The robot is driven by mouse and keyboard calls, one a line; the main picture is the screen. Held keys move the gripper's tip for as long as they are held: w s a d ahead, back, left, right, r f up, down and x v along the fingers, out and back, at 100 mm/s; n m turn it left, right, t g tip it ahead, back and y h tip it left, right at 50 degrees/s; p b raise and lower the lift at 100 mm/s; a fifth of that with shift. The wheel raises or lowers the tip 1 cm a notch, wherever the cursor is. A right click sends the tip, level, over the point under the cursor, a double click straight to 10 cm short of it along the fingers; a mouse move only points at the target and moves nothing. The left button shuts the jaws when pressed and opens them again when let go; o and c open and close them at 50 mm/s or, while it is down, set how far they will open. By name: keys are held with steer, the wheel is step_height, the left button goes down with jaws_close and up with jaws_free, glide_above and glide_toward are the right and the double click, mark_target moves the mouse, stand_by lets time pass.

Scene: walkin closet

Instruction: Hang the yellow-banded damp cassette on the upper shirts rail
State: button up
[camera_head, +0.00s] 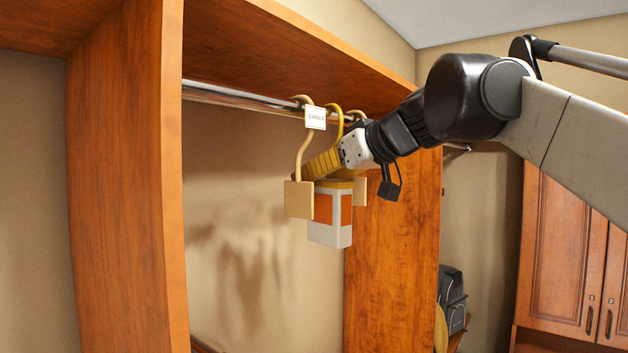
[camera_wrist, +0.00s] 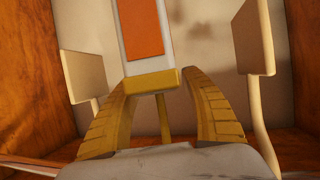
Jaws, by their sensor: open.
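The cassette (camera_head: 331,218) is a white box with an orange panel and a yellow band at its top. It hangs upright below the upper rail (camera_head: 235,97), and its yellow hook (camera_head: 335,110) appears to curve over the rail. My gripper (camera_head: 318,170) is open just above the box, with its yellow ribbed fingers around the hook stem. In the wrist view, the fingers (camera_wrist: 158,82) stand apart on either side of the cassette's yellow band (camera_wrist: 153,87). The stem (camera_wrist: 163,118) runs between them. Whether a finger touches the cassette cannot be told.
Beige hangers with square plates flank the cassette closely, one on the left (camera_head: 299,200) and one on the right (camera_head: 360,192). A white tag (camera_head: 316,118) sits on the rail by the left hanger. A wooden shelf board (camera_head: 290,55) is close above. The rail is clear farther left.

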steer(key=v, duration=1.2)
steer(key=s+d+f+m+g+h+b, duration=0.1)
steer(key=s+f+b, duration=0.5)
steer(key=f, duration=2.2)
steer(key=s+d+f+m+g+h+b, duration=0.1)
steer(key=s+d+f+m+h+b, duration=0.3)
steer(key=f+b, duration=1.4)
steer(key=s+d+f+m+g+h+b, duration=0.1)
steer(key=s+f+b, duration=0.8)
steer(key=f, duration=3.1)
steer(key=d+m+h+b, duration=0.2)
steer(key=d+b, duration=0.1)
steer(key=d, duration=0.1)
steer(key=shift+s+d+f+h, duration=0.2)
steer(key=shift+d+f+h, duration=0.05)
steer(key=shift+h, duration=0.15)
